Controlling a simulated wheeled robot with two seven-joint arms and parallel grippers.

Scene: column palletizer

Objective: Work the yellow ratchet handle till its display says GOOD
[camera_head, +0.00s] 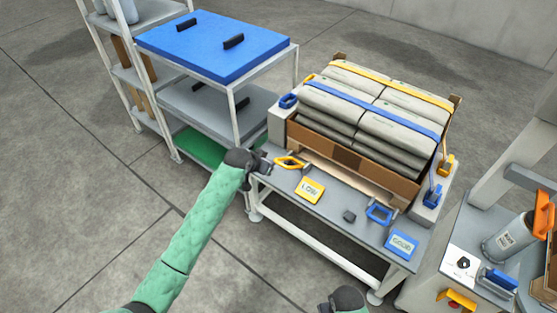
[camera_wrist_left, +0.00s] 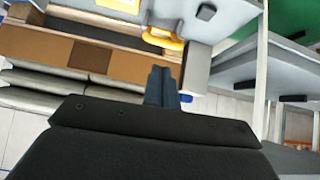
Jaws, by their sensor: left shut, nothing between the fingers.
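The yellow ratchet handle (camera_head: 288,162) sits at the left end of the grey bench. Its yellow display (camera_head: 310,190) reads LOW. My left gripper (camera_head: 265,165) is just left of the handle, shut and empty. In the left wrist view the handle (camera_wrist_left: 163,40) shows just beyond the shut fingertips (camera_wrist_left: 161,70), with no grip on it; whether they touch is unclear. A blue handle (camera_head: 379,212) stands farther right on the bench, beside a blue display (camera_head: 401,244) that seems to read GOOD. A dark part of my right arm shows at the bottom edge; its fingers are not clear.
Strapped grey sacks (camera_head: 372,105) fill a cardboard-sided load behind the bench, under a yellow strap and a blue strap (camera_head: 380,107). A shelf cart with a blue top (camera_head: 213,45) stands behind left. A side station with an orange-handled tool (camera_head: 543,213) is at right.

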